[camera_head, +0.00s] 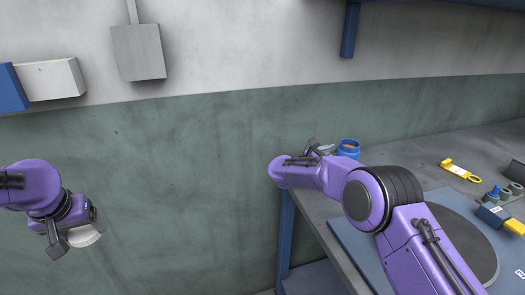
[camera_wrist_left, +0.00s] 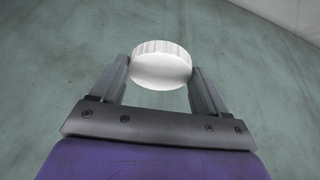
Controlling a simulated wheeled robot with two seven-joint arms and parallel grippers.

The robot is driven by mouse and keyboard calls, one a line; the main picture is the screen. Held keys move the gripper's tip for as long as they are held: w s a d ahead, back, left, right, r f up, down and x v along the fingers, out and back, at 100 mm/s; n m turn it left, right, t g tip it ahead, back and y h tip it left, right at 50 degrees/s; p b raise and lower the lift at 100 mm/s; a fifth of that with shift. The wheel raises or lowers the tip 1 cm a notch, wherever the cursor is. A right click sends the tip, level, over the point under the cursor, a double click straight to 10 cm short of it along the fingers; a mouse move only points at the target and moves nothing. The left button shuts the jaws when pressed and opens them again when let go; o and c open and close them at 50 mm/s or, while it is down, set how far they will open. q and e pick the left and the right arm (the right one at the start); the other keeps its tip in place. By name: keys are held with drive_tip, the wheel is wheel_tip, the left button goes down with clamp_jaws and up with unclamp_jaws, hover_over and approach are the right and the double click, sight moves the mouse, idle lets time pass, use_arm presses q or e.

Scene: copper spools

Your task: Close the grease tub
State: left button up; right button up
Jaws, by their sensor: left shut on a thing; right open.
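A white, ribbed round lid (camera_wrist_left: 160,64) is between the fingers of my left gripper (camera_wrist_left: 161,75), which is shut on it. In the head view the lid (camera_head: 86,238) hangs at the left, in front of the wall and well away from the table. The grease tub (camera_head: 349,149) is blue, open at the top with orange-yellow inside, and stands near the table's back left. My right gripper (camera_head: 318,149) is open just left of the tub; its fingers are partly hidden by its own wrist, so I cannot tell whether they touch the tub.
The grey table (camera_head: 405,153) has a blue mat with a dark round disc (camera_head: 467,240). Space around my left gripper is clear.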

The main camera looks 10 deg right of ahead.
use_arm(q)
drive_tip(key=shift+s+r, duration=0.1)
drive_tip(key=shift+r, duration=0.05)
use_arm(e)
drive_tip(key=shift+d, duration=0.35)
drive_tip(key=shift+w, duration=0.1)
use_arm(q)
drive_tip(key=shift+a, duration=0.1)
drive_tip(key=shift+r+p, duration=0.7)
drive_tip(key=shift+p, duration=0.1)
use_arm(e)
drive_tip(key=d, duration=0.1)
drive_tip(key=w+d, duration=0.1)
drive_tip(key=d, duration=0.3)
drive_tip(key=shift+w+f, duration=0.2)
drive_tip(key=shift+f, duration=0.1)
drive_tip(key=c, duration=1.4)
use_arm(q)
drive_tip(key=shift+f+b, duration=0.85)
drive_tip(key=shift+f, duration=0.05)
use_arm(e)
wheel_tip(320, 180, up, 10)
drive_tip(key=shift+r, duration=0.1)
